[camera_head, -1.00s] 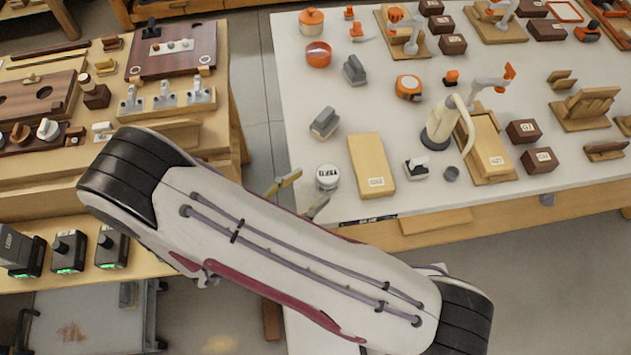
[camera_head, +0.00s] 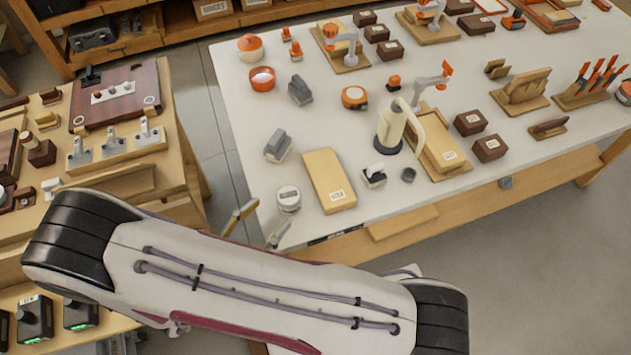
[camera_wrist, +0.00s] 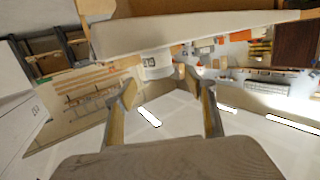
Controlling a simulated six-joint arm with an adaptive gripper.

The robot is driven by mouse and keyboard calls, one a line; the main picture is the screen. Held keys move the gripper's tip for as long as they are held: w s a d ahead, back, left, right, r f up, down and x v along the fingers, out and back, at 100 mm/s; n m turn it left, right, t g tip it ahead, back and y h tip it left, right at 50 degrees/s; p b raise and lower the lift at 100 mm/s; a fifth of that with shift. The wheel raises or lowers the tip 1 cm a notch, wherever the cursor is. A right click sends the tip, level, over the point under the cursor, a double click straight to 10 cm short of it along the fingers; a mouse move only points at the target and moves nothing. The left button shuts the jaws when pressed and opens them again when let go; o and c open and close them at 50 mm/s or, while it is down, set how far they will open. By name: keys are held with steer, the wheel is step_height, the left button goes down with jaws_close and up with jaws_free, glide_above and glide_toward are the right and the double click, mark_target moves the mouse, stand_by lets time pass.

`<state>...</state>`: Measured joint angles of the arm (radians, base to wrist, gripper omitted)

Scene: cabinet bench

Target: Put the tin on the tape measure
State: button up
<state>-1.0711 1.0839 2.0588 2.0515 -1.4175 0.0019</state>
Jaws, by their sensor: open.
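The tin (camera_head: 288,199) is a small white round can with a dark label, standing upright near the front left of the white table. The orange tape measure (camera_head: 355,97) lies farther back on the same table, with a pale round face. My gripper (camera_head: 271,213) is open and empty, its two fingers spread just left of and in front of the tin. In the wrist view, a white round labelled thing, apparently the tin (camera_wrist: 157,62), shows beyond the open fingers (camera_wrist: 158,85). My arm hides part of the table's front edge.
A wooden block (camera_head: 330,180) lies close to the tin's right, and a grey-topped block (camera_head: 278,145) stands behind it. A cream kettle-like jug (camera_head: 392,127) stands between the block and a wooden tray (camera_head: 440,150).

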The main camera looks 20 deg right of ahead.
steer(key=w+a+r+n+y, duration=0.1)
steer(key=w+a+r+y, duration=0.35)
steer(key=w, duration=0.25)
steer(key=w+a+r+y, duration=0.3)
steer(key=w+y, duration=0.2)
steer(key=w, duration=0.2)
step_height(320, 180, up, 14)
steer(key=n+y, duration=0.4)
steer(key=y, duration=0.3)
steer(key=s+d+r+n+g+y, duration=0.1)
steer(key=s+d+r+n, duration=0.3)
steer(key=s+d+r, duration=0.35)
steer(key=s+d+n+g+h, duration=0.1)
steer(key=s+d+h, duration=0.1)
steer(key=s+d, duration=0.5)
steer(key=s+d+n+g+h, duration=0.1)
steer(key=s+d+h, duration=0.1)
steer(key=s+d, duration=0.4)
steer(key=s, duration=0.5)
steer(key=shift+d+f, duration=0.3)
steer(key=shift+d, duration=0.05)
steer(key=shift+s, duration=0.1)
